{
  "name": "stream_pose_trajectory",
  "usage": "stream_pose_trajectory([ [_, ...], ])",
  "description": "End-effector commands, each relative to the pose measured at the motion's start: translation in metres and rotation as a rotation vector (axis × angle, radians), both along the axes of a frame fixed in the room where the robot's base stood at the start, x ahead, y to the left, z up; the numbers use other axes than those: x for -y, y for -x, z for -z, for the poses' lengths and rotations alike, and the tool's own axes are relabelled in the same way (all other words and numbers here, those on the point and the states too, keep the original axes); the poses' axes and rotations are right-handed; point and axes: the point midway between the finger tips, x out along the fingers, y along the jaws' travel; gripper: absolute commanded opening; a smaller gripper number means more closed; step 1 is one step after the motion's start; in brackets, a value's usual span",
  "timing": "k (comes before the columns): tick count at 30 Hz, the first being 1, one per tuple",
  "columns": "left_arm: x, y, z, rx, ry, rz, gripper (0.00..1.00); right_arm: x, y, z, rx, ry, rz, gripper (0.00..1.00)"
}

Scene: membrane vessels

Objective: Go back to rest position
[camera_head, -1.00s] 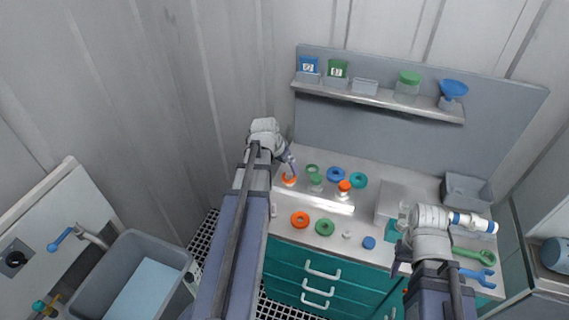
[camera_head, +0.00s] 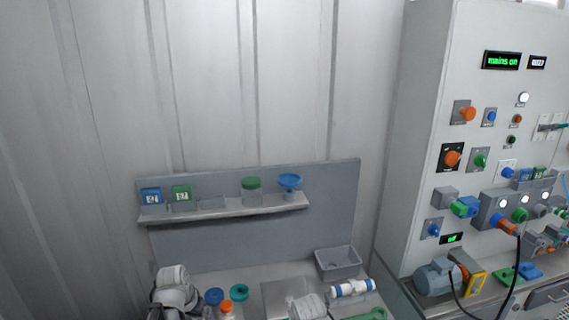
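My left arm shows at the bottom left of the counter, with a white wrist part in view; its gripper fingers are out of frame or hidden. My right arm shows only as a white wrist part at the bottom middle; its gripper is not visible. The counter (camera_head: 262,281) runs along the bottom. On it are a blue ring (camera_head: 214,296), a green ring (camera_head: 239,292), an orange-capped bottle (camera_head: 226,309), and a white and blue cylinder (camera_head: 352,288).
A grey bin (camera_head: 338,262) stands at the counter's back right. A control cabinet (camera_head: 420,180) with knobs and a cable fills the right.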

Motion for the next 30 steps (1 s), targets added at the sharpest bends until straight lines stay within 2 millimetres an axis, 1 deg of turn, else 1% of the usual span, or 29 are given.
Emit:
stream_pose_trajectory([
  [1, 0.032, 0.012, 0.002, -0.031, -0.008, 0.035, 1.00, 0.000, 0.000, 0.000, 0.000, 0.000, 0.000, 0.50],
  [3, 0.066, 0.027, 0.003, -0.077, -0.023, 0.065, 1.00, 0.000, 0.000, 0.000, 0.000, 0.000, 0.000, 0.50],
  [5, 0.094, 0.042, 0.005, -0.113, -0.041, 0.088, 1.00, 0.000, 0.000, 0.000, 0.000, 0.000, 0.000, 0.50],
  [6, 0.111, 0.052, 0.005, -0.135, -0.053, 0.104, 1.00, 0.000, 0.000, 0.000, 0.000, 0.000, 0.000, 0.50],
  [9, 0.145, 0.077, 0.006, -0.182, -0.089, 0.134, 1.00, 0.000, 0.000, 0.000, 0.000, 0.000, 0.000, 0.50],
  [12, 0.170, 0.099, 0.006, -0.217, -0.126, 0.158, 1.00, 0.000, 0.000, 0.000, 0.000, 0.000, 0.000, 0.50],
  [15, 0.186, 0.115, 0.005, -0.240, -0.155, 0.172, 1.00, 0.000, 0.000, 0.000, 0.000, 0.000, 0.000, 0.50],
  [19, 0.196, 0.126, 0.005, -0.254, -0.178, 0.180, 1.00, 0.000, 0.000, 0.000, 0.000, 0.000, 0.000, 0.50],
  [23, 0.198, 0.129, 0.005, -0.259, -0.184, 0.180, 1.00, 0.000, 0.000, 0.000, 0.000, 0.000, 0.000, 0.50],
  [30, 0.198, 0.129, 0.005, -0.258, -0.183, 0.180, 1.00, 0.000, 0.000, 0.000, 0.000, 0.000, 0.000, 0.50],
])
